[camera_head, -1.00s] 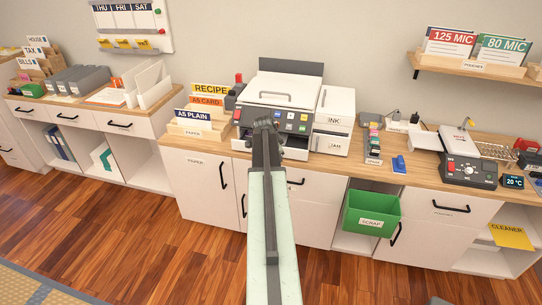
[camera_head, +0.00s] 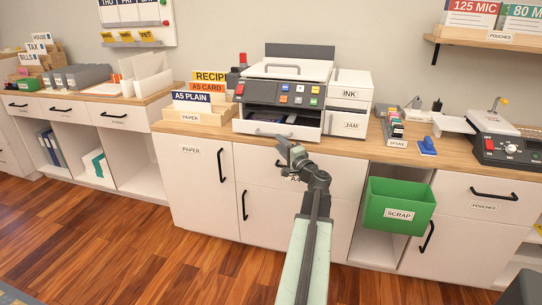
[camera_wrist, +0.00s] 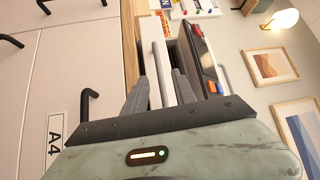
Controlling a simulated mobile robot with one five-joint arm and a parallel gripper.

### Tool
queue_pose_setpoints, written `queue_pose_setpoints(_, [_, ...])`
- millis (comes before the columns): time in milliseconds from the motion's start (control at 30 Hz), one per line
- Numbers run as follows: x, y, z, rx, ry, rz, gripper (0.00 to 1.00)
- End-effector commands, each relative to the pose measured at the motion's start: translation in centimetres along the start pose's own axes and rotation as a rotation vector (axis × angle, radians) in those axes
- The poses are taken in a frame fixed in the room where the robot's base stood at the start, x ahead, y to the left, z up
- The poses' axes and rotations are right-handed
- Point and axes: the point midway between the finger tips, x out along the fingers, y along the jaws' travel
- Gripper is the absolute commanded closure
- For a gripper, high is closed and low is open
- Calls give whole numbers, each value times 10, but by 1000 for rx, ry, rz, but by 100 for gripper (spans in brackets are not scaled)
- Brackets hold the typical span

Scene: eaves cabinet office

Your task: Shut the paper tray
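The printer (camera_head: 290,92) stands on the wooden counter. Its white paper tray (camera_head: 272,131) sticks out at the bottom front, pulled open, with a handle on its front and a dark inside. My gripper (camera_head: 283,146) is just in front of and below the tray, near the counter edge. In the wrist view, which is turned sideways, the two fingers of my gripper (camera_wrist: 160,80) are apart, with the tray's white front (camera_wrist: 165,72) showing between and beyond them. I cannot tell whether they touch it.
A paper file box (camera_head: 190,117) stands left of the printer, and ink and jam drawers (camera_head: 345,105) are on its right. A green scrap bin (camera_head: 400,205) hangs on the cabinet front at the right. The wooden floor in front is clear.

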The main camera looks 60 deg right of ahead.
Motion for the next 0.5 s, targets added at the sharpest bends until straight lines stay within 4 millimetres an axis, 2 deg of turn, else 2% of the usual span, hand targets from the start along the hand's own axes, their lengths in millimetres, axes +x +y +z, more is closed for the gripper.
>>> queue_pose_setpoints(33, [-2, 6, -2, 0, 3, 1, 67])
queue_pose_setpoints(267, [4, 2, -2, 0, 1, 1, 67])
queue_pose_setpoints(367, [15, 2, -2, 0, -1, 1, 67])
queue_pose_setpoints(500, [40, 2, -3, 0, -1, 1, 67])
